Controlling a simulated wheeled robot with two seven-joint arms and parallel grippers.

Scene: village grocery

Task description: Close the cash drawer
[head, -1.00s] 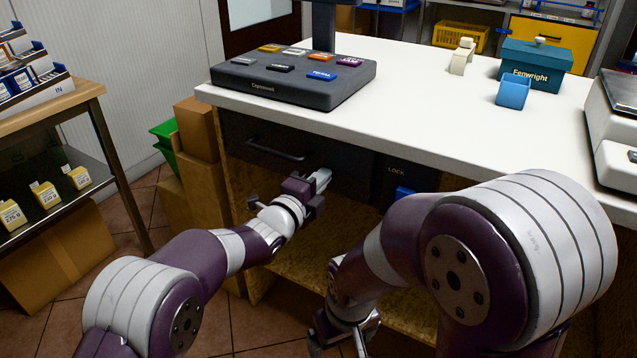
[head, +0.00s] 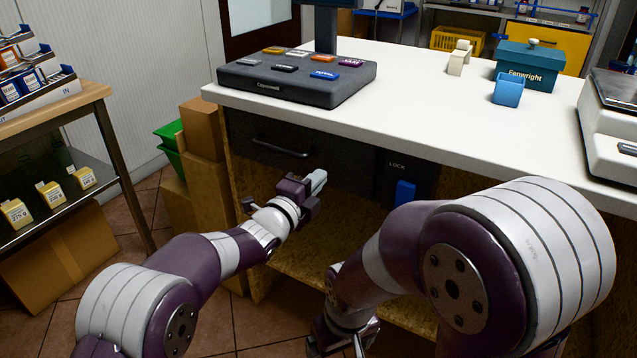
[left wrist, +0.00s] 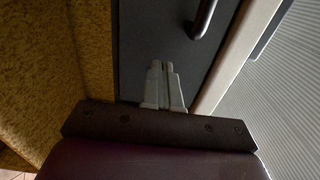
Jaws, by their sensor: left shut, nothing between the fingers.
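The cash drawer (head: 262,128) is a dark front with a bar handle (head: 281,148), set under the left part of the white counter. Its front looks about level with the counter's frame; I cannot tell whether a small gap is left. My left gripper (head: 318,180) is shut and empty, just in front of the drawer's lower right part, below and right of the handle. In the left wrist view the shut fingers (left wrist: 165,85) point at the dark drawer front (left wrist: 150,35), with the handle beside them; contact is unclear. My right gripper (head: 345,338) hangs low, partly hidden by its arm.
A dark panel marked LOCK with a blue switch (head: 405,193) is right of the drawer. The cash register keypad (head: 297,80) stands on the counter above. Cardboard boxes (head: 203,150) and a shelf table (head: 60,115) are at left. The space under the drawer is open.

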